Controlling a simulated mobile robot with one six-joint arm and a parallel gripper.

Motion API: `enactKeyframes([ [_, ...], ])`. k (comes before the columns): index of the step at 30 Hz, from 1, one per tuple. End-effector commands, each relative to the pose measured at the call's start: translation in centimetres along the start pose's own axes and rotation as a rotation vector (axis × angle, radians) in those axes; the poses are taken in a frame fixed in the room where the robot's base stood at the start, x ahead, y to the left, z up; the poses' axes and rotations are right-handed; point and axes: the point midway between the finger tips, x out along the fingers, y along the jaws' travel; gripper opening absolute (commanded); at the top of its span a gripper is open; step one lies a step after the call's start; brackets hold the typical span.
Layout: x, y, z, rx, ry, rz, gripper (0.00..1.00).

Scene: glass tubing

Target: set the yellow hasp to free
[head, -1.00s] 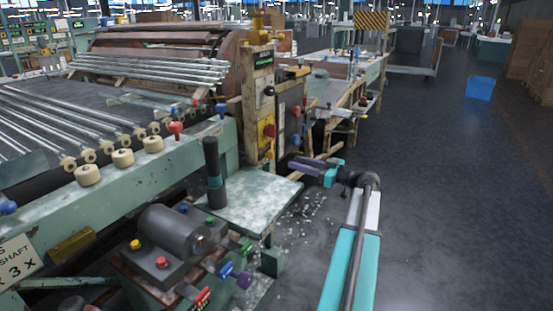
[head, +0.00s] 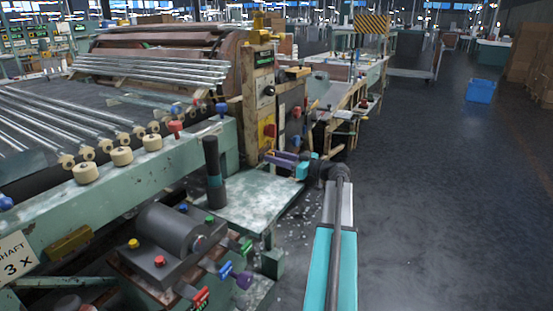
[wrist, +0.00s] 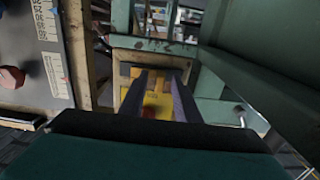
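A yellow fitting (head: 267,132) with a red part on it is mounted on the tan post of the machine; I take it for the yellow hasp, but its setting is too small to read. My gripper (head: 268,157) is just below and in front of it, its purple fingers pointing left toward the post. In the wrist view the two fingers of my gripper (wrist: 161,74) stand apart. A yellow surface (wrist: 152,92) with a red spot shows between and beyond them, partly hidden by the fingers. I see no contact.
The tan control post (head: 257,90) carries a black knob and other switches. A green-white bench plate (head: 255,200) lies below my arm, with a black upright cylinder (head: 213,165) on it. Open floor (head: 430,200) is to the right. A blue bin (head: 480,90) stands far off.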

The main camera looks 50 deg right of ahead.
Motion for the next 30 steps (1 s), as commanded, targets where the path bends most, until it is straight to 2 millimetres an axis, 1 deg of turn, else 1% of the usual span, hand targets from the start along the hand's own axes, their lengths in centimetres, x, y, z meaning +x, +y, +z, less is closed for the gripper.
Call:
enactKeyframes([
  [4,0.0,0.0,0.0,0.0,0.0,0.0,0.3],
  [5,-0.1,0.0,0.0,0.0,0.0,0.0,0.28],
  [9,-0.1,0.0,0.0,0.0,0.0,0.001,0.04],
  [10,-0.1,0.0,0.0,0.0,0.0,0.001,0.0],
  [20,-0.1,-0.2,0.1,0.0,0.0,0.001,0.0],
  [30,-0.2,-2.6,0.2,0.0,0.0,0.0,0.0],
])
